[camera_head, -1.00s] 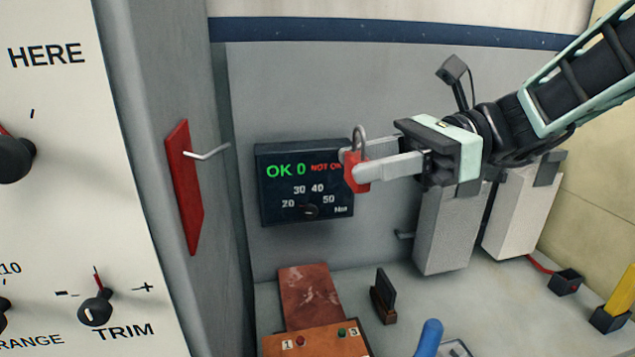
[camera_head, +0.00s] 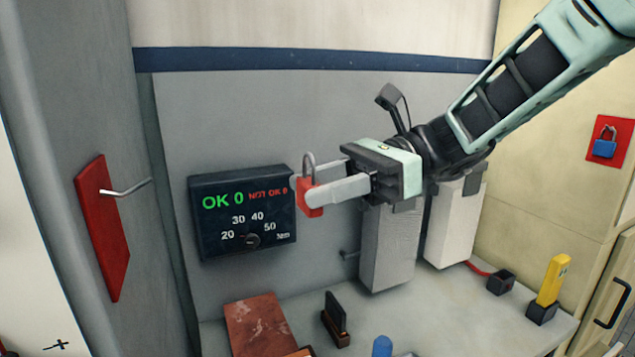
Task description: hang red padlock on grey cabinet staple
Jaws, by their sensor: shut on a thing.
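The red padlock (camera_head: 311,204) has a small red body and a grey shackle loop standing up on top. My gripper (camera_head: 318,189) is shut on the padlock's body and holds it upright in the air, just right of the dark display. The grey staple (camera_head: 125,188) is a thin metal rod sticking out to the right from a red plate (camera_head: 102,232) on the grey cabinet (camera_head: 60,130) at the left. The staple is bare. The padlock is well to the right of the staple, apart from it.
A dark display (camera_head: 242,213) reading "OK 0" is between staple and padlock. Two pale boxes (camera_head: 388,250) are below and behind my gripper. A brown block (camera_head: 262,325), a dark stand (camera_head: 336,318) and a yellow tool (camera_head: 553,282) stand on the bench. A blue padlock (camera_head: 605,148) hangs at right.

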